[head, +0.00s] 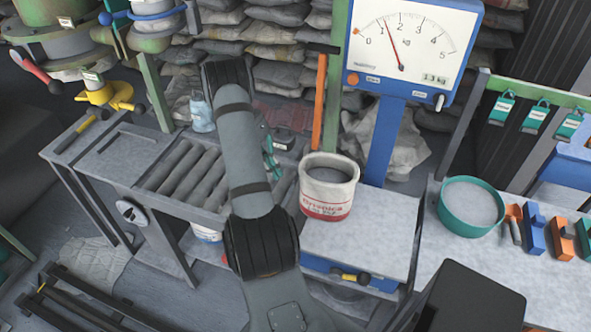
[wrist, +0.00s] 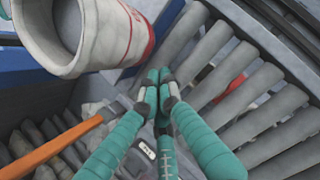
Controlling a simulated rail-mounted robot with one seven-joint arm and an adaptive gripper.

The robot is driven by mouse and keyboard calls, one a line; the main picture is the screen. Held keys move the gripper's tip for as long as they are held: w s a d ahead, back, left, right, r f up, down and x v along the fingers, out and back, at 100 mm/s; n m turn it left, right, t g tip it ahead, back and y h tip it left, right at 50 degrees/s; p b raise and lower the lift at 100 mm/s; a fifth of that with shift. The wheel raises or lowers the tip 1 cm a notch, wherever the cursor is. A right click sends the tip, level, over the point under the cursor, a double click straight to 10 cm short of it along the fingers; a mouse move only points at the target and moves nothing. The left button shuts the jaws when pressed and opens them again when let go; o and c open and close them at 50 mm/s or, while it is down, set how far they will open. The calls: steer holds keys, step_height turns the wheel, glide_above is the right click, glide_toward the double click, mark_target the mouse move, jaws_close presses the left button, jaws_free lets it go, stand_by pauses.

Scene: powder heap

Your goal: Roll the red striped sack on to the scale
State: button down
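The sack (head: 328,190), white with red print and a red band, stands upright and open-topped with grey powder inside. It is at the left end of the scale platform (head: 387,225), beside the rollers (head: 190,172); I cannot tell whether its whole base is on the platform. The blue scale's dial (head: 405,45) points a little past 1, and its display reads 1.3 kg. My gripper (head: 271,155) is left of the sack, partly hidden by my arm. In the wrist view, my gripper's teal fingers (wrist: 159,90) meet at the tips, with nothing visible between them, apart from the sack (wrist: 85,30).
An orange upright bar (head: 320,100) stands behind the sack. A teal tub of powder (head: 470,205) and several tools stand on the right bench. A clear jar (head: 201,112) is beyond the rollers. Stacked grey sacks (head: 280,75) fill the back. The platform's right part is clear.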

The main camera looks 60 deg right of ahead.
steer(key=s+d+f+p, duration=0.1)
steer(key=f, duration=0.1)
steer(key=s+d+f+n+t+p, duration=0.1)
steer(key=f, duration=0.1)
steer(key=s+d+f+t+p, duration=0.1)
steer(key=s+d+f, duration=0.1)
steer(key=f, duration=0.1)
steer(key=shift+s+f+p, duration=0.15)
steer(key=shift+s+p, duration=0.15)
steer(key=shift+s, duration=0.15)
stand_by(0.4)
